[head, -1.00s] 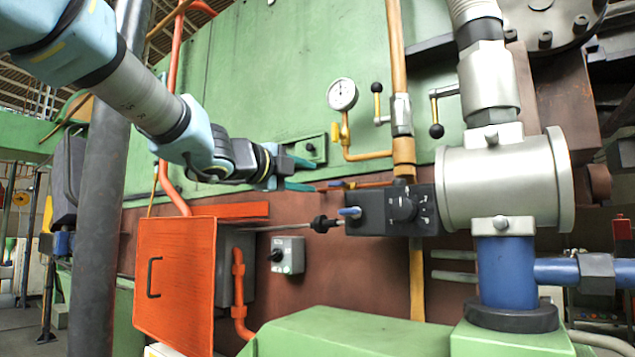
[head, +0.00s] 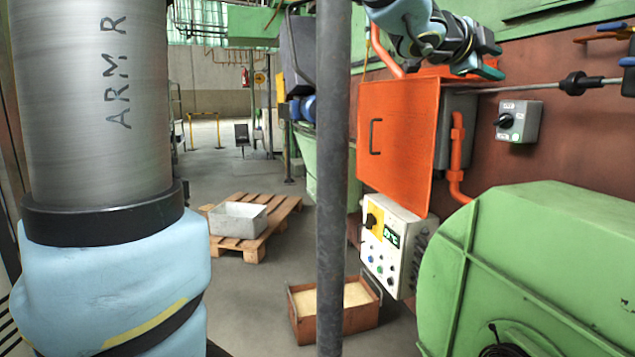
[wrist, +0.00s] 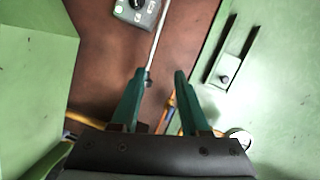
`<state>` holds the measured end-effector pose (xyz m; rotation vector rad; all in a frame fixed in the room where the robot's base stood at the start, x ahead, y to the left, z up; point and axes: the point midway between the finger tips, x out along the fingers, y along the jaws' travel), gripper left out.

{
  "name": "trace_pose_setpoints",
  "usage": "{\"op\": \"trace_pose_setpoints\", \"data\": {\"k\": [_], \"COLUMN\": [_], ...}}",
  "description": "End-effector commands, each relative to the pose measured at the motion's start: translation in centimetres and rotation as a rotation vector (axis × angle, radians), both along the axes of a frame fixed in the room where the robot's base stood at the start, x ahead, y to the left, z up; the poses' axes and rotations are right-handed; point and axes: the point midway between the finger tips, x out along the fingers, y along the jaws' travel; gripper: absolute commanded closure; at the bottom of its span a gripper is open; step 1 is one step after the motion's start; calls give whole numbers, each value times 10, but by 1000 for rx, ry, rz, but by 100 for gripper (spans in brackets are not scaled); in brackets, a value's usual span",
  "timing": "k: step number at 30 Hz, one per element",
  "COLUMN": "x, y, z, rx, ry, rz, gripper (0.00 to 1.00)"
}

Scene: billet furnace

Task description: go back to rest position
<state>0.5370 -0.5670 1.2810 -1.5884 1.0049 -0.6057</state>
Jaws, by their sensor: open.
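My gripper (head: 494,61) shows at the upper right of the head view, above and right of the orange door panel. It also fills the lower middle of the wrist view (wrist: 162,76). Its two green fingers are apart with nothing between them. Beyond the fingers in the wrist view are a brown wall and a thin metal rod (wrist: 157,38). My upper arm stands large at the left of the head view.
An orange panel with a handle (head: 398,165) hangs above a white control box (head: 391,245). A grey switch box (head: 518,121) is on the brown wall. A dark post (head: 331,200) stands mid-view. A sand-filled box (head: 318,327) and a pallet (head: 278,217) lie on the floor.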

Motion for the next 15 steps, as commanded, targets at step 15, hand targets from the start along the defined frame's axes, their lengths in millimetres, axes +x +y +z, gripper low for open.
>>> {"op": "trace_pose_setpoints", "data": {"k": [15], "x": [72], "y": [275], "z": [-232], "rx": [-88], "ry": [956], "rz": [999], "gripper": [55]}}
